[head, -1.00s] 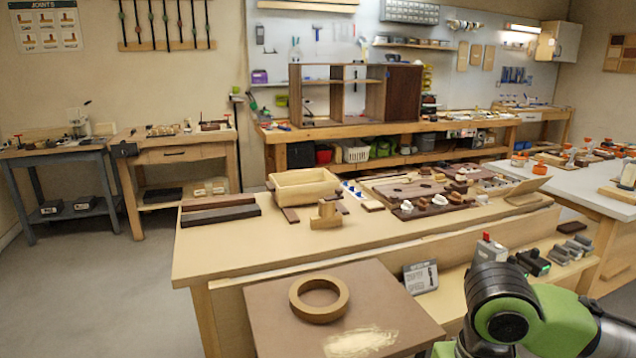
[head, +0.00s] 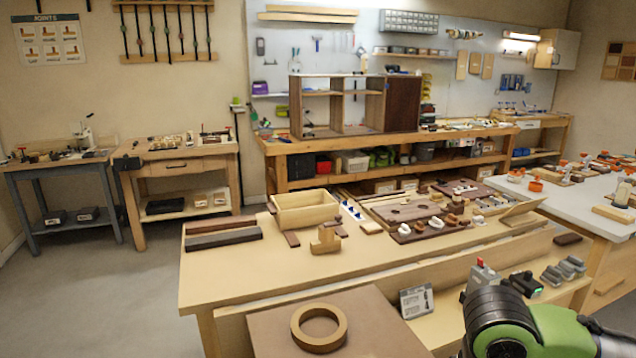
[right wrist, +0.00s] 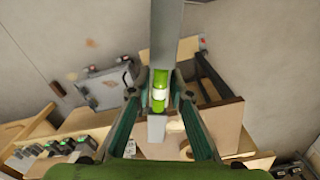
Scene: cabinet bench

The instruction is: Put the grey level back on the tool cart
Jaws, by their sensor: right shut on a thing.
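The grey level (right wrist: 178,40) shows in the right wrist view as a long grey bar with a bright green vial section. It runs from the top edge down between my fingers. My right gripper (right wrist: 160,100) is shut on it around the green part, and the level is held clear of the surfaces below. In the head view only a green and black part of my right arm shows at the lower right; that gripper and the level are out of that picture. My left gripper is in neither view. I cannot tell for certain which piece of furniture is the tool cart.
A workbench (head: 225,270) with a wooden box (head: 305,212) and joinery parts stands ahead. A brown board bearing a wooden ring (head: 319,328) is close in front. A blue-grey stand (head: 62,166) and a wooden bench (head: 180,152) stand at the back left. Open floor (head: 95,290) lies left.

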